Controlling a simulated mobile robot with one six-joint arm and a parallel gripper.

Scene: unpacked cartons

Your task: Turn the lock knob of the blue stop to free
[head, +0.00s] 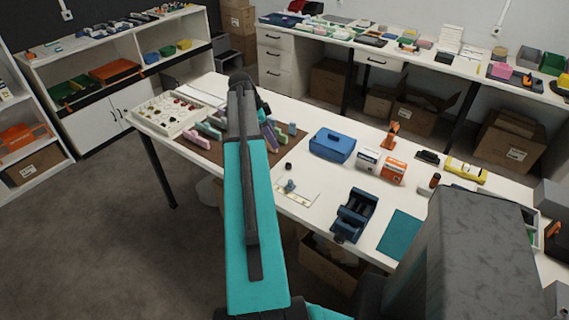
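A small blue piece (290,186) stands on a pale flat plate (299,194) near the front edge of the white table; it may be the blue stop. It is too small here to make out a lock knob or its setting. A larger dark blue fixture (355,214) stands to its right, close to the table edge. My teal and black arm rises through the middle of the view, left of the small blue piece, and covers part of the table. My gripper cannot be made out.
A blue box (332,145), white and orange cartons, an orange tool (391,135) and a teal mat (402,234) share the white table (312,117). A brown mat (208,153) with coloured blocks lies left. An open carton (328,266) stands below the front edge. Grey floor is clear at left.

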